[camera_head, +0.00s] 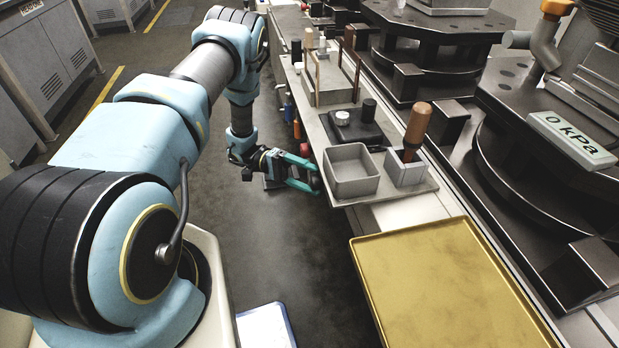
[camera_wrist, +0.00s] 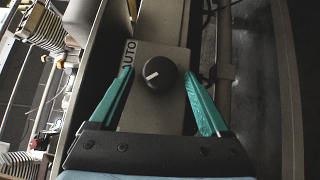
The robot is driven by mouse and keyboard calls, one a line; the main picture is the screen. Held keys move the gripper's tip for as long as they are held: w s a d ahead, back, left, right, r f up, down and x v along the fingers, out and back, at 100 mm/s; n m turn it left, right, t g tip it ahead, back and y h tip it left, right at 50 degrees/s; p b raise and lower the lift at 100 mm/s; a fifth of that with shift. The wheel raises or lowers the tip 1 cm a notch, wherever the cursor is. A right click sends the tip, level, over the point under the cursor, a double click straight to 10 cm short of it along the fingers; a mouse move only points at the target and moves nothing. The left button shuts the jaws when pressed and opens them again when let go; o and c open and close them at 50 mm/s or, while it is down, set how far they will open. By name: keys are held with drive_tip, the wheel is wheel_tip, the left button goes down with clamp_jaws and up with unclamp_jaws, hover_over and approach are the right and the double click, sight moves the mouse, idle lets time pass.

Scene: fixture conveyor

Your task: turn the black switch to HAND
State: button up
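The black switch (camera_wrist: 160,80) is a round knob with a white pointer mark, on a grey plate (camera_wrist: 139,115) in the wrist view. The mark points to the left of the picture and slightly down. An AUTO label (camera_wrist: 128,57) runs sideways left of the knob; I see no readable HAND label. My gripper (camera_wrist: 159,73) is open, with one teal finger on each side of the knob and a gap visible on both sides. In the head view my gripper (camera_head: 312,172) is at the left side of the bench, and the switch cannot be made out there.
The bench (camera_head: 322,130) carries an open grey bin (camera_head: 352,187), a smaller box with a brown-handled tool (camera_head: 417,125), and a black block (camera_head: 352,135). A yellow tray (camera_head: 450,285) lies nearer. A 0 kPa display (camera_head: 568,138) is at right.

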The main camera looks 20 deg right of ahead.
drive_tip(key=b+v, duration=0.2)
drive_tip(key=v, duration=0.8)
drive_tip(key=shift+w+a+b, duration=0.3)
